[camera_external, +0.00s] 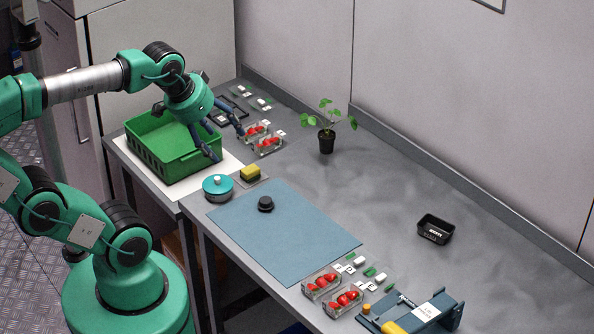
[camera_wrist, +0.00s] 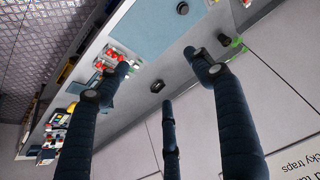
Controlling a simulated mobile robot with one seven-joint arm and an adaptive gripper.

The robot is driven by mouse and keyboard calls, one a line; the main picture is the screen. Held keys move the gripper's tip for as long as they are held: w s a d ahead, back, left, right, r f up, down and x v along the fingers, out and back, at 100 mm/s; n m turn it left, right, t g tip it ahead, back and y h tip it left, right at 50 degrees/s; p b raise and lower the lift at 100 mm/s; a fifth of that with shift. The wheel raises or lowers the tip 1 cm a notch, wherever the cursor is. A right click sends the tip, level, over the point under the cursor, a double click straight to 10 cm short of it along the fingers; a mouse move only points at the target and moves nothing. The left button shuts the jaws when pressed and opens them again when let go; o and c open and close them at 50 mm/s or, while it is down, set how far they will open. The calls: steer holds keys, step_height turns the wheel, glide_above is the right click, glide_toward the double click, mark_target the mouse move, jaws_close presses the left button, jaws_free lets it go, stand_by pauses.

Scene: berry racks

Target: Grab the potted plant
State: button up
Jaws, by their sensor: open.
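The potted plant (camera_external: 326,142) is a small black pot with a few green leaves. It stands upright on the grey table near the back wall in the external view. In the wrist view it shows at the upper right (camera_wrist: 224,40), close past the right fingertip in the picture. My gripper (camera_external: 229,146) is open and empty, with its dark fingers spread. It hangs over the right side of the green crate, well to the left of the plant. In the wrist view my gripper (camera_wrist: 157,66) shows three fingers apart with nothing between them.
A green crate (camera_external: 172,163) stands at the left. Berry punnets (camera_external: 267,146) sit between it and the plant. A teal pot (camera_external: 217,188), yellow sponge (camera_external: 250,172) and blue mat (camera_external: 290,245) lie in front. A black tray (camera_external: 435,230) is at right. Table around the plant is clear.

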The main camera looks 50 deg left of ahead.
steer(key=w+a+r+m+p, duration=0.15)
steer(key=w+r, duration=0.25)
steer(key=w, duration=0.4)
steer(key=m+g+p, duration=0.6)
steer(key=p, duration=0.9)
glide_above(326, 134)
step_height(326, 134, down, 28)
steer(key=shift+a+r+n, duration=0.1)
steer(key=shift+n, duration=0.15)
steer(key=shift+f+p, duration=0.35)
steer(key=shift+f, duration=4)
